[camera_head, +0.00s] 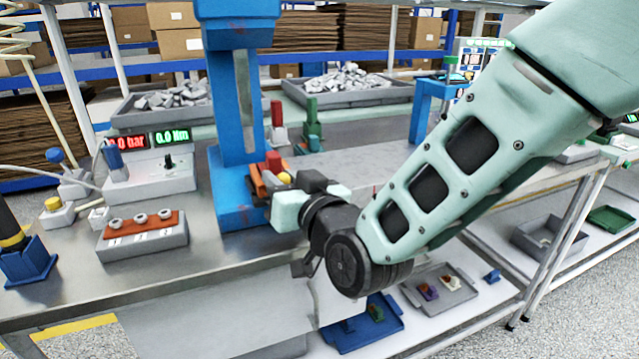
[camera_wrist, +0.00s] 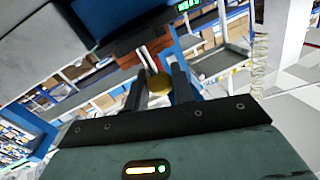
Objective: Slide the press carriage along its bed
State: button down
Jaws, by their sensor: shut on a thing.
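The blue press (camera_head: 233,195) stands upright on the metal bench. An orange-red part (camera_head: 259,184), probably the carriage, sits low at the press's right side; its bed is mostly hidden behind my wrist. My gripper (camera_head: 283,192) is at this part, coming from the right. In the wrist view, the dark fingers of my gripper (camera_wrist: 161,84) are shut on a round yellow knob (camera_wrist: 159,83). A reddish-brown bar (camera_wrist: 142,44) lies just beyond the knob, joined to it by a pale rod. The head view hides the contact.
A grey block with a red top and several rings (camera_head: 142,232) stands left of the press. A gauge box (camera_head: 150,175) with red and green readouts is behind it. Red and green upright parts (camera_head: 313,125) stand behind my gripper. Bare bench (camera_head: 365,155) lies to the right.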

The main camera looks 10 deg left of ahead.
jog(key=shift+s+a+b, duration=0.15)
jog(key=shift+s+a, duration=0.4)
jog(key=shift+a, duration=0.2)
jog(key=shift+s+a+b, duration=0.15)
jog(key=shift+s+a, duration=0.4)
jog(key=shift+a, duration=0.2)
jog(key=c, duration=1.2)
grip_release()
jog(key=shift+a, duration=0.15)
jog(key=shift+c, duration=0.2)
jog(key=shift+d, duration=0.2)
jog(key=b+v, duration=0.5)
jog(key=v, duration=1.2)
jog(key=shift+b, duration=0.4)
